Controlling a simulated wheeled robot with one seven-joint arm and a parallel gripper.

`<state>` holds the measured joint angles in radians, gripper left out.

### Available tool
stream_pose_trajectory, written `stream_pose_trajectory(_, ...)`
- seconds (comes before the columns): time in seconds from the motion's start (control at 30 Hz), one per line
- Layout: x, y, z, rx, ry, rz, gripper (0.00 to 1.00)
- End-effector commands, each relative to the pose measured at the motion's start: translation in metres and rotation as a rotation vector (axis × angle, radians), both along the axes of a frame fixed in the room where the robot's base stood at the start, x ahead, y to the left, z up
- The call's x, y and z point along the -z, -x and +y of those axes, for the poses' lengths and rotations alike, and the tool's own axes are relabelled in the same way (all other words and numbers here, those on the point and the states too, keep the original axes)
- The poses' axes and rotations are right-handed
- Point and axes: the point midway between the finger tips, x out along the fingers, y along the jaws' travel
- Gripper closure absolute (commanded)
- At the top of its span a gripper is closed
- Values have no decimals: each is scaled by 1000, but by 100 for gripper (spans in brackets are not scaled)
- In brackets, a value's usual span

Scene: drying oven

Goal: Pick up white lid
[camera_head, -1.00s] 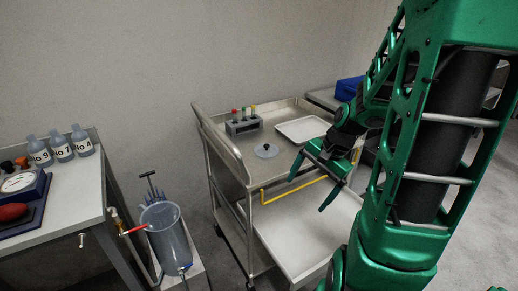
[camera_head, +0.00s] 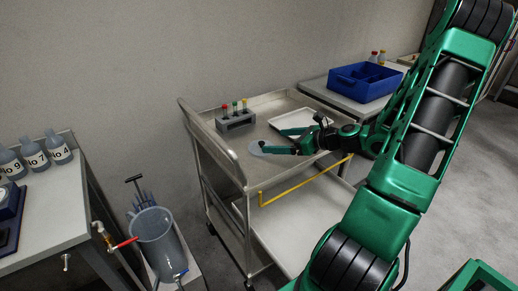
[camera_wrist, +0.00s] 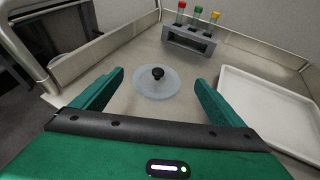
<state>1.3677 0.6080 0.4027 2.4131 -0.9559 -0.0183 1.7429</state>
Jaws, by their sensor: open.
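The lid (camera_wrist: 150,88) is a pale, translucent disc with a black knob, lying flat on the top shelf of the metal cart (camera_head: 240,160). In the head view the lid (camera_head: 257,149) shows only in part, at the tip of my gripper (camera_head: 280,142). In the wrist view my gripper (camera_wrist: 160,92) is open, with one green finger to the left of the lid and one to the right. The lid's knob is roughly centred between the fingers and a little ahead. Nothing is held. Whether a finger touches the lid's rim I cannot tell.
A grey rack (camera_wrist: 188,42) with capped tubes stands behind the lid. A white tray (camera_wrist: 265,105) lies to the right, close to the right finger. The cart's raised metal rim (camera_wrist: 110,40) runs along the left. A blue bin (camera_head: 362,82) stands on the table beyond.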

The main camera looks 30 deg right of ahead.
Motion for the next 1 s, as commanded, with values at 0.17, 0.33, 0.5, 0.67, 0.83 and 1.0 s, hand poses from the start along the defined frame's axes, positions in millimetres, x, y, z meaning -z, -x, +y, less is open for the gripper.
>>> stream_pose_trajectory(0.17, 9, -21, 12, -5, 2, 0, 7)
stream_pose_trajectory(0.33, 13, -28, 16, -6, 2, 0, 7)
stream_pose_trajectory(0.5, 20, -37, 21, -8, 1, 0, 7)
stream_pose_trajectory(0.67, 31, -55, 30, -9, 2, 0, 7)
stream_pose_trajectory(0.83, 37, -68, 35, -7, 4, 0, 7)
stream_pose_trajectory(1.0, 37, -68, 35, -6, 4, 0, 7)
